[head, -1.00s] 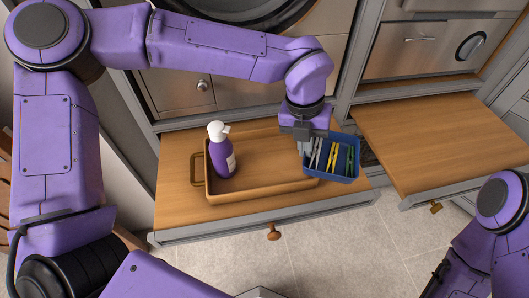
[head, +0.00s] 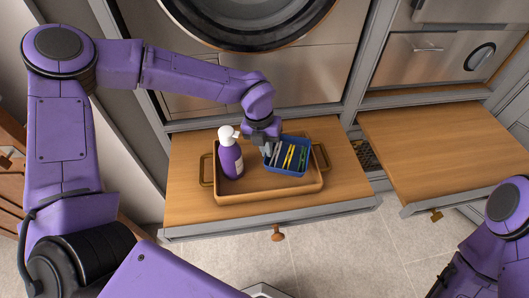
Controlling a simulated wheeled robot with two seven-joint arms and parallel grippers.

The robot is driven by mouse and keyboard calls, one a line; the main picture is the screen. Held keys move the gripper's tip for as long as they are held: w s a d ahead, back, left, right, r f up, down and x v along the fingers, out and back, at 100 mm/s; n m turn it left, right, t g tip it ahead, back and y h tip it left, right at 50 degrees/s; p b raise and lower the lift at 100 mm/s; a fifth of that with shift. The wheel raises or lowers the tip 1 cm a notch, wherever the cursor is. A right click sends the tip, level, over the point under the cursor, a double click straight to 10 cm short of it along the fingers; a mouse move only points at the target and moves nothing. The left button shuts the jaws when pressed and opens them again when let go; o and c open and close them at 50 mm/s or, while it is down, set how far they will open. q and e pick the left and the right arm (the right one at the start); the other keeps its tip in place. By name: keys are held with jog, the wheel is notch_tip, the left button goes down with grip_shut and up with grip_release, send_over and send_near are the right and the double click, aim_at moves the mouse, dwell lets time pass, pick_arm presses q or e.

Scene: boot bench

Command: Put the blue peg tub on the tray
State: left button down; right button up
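The blue peg tub (head: 285,172) holds several grey, yellow and green pegs. It is over the right part of the brown tray (head: 262,195), inside its outline; I cannot tell whether its base touches the tray floor. My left gripper (head: 268,148) is at the tub's left back edge, with its fingers at the rim. The fingertips are partly hidden, but it appears shut on the tub's wall. My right arm shows at the lower right, but its gripper (head: 438,284) is only partly in view and its fingers cannot be made out.
A purple bottle with a white pump top (head: 230,158) stands in the tray's left part, close to my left gripper. The tray lies on a pulled-out wooden board (head: 340,185). Another wooden board (head: 445,145) at the right is bare. A round-doored machine stands behind.

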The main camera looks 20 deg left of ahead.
pick_arm(q)
jog(key=shift+w+a+f, duration=0.1)
jog(key=shift+a+f, duration=0.05)
jog(key=shift+f, duration=0.8)
jog(key=shift+a+f, duration=0.15)
jog(key=shift+f, duration=0.8)
jog(key=shift+f, duration=0.15)
jog(key=c, duration=1.4)
grip_release()
jog(key=shift+o, duration=0.2)
notch_tip(320, 180, up, 12)
jog(key=a, duration=0.1)
jog(key=shift+s+a, duration=0.25)
jog(key=shift+a, duration=0.1)
